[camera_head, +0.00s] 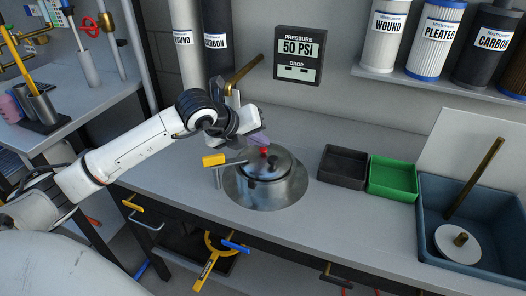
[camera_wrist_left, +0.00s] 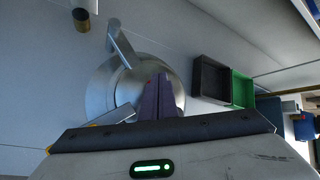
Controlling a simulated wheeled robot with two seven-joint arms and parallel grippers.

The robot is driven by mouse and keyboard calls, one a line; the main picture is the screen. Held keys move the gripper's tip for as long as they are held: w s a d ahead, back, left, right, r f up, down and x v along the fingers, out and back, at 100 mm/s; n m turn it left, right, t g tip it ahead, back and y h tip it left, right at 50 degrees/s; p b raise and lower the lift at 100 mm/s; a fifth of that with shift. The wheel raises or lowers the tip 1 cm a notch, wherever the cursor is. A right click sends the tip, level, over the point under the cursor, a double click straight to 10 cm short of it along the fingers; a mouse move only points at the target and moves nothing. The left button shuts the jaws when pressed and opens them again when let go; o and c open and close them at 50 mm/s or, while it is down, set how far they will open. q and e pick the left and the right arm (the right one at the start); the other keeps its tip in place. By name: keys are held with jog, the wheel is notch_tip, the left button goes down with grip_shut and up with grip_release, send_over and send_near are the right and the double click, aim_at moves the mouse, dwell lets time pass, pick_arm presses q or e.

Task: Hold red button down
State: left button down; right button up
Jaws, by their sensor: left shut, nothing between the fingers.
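The red button (camera_head: 264,151) is a small red knob on top of the round metal housing (camera_head: 289,184), which is set into the counter. My left gripper (camera_head: 262,142) reaches in from the left with its purple fingers pressed together and empty. Its fingertips are right at the button, just above it; I cannot tell whether they touch it. My right gripper is not in view.
A yellow-ended lever (camera_head: 214,160) stands at the housing's left. A black tray (camera_head: 343,166) and a green tray (camera_head: 393,178) sit to the right, before a blue sink (camera_head: 432,190). A pressure display (camera_head: 298,54) reading 50 PSI hangs on the wall behind.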

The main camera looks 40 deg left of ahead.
pick_arm(q)
jog(key=shift+f+b, duration=0.5)
dwell(4.4)
jog(key=shift+r, duration=0.1)
dwell(1.0)
jog(key=shift+r+p, duration=0.35)
jog(key=shift+r, duration=0.5)
jog(key=shift+r+p, duration=1.4)
jog(key=shift+r, duration=1.1)
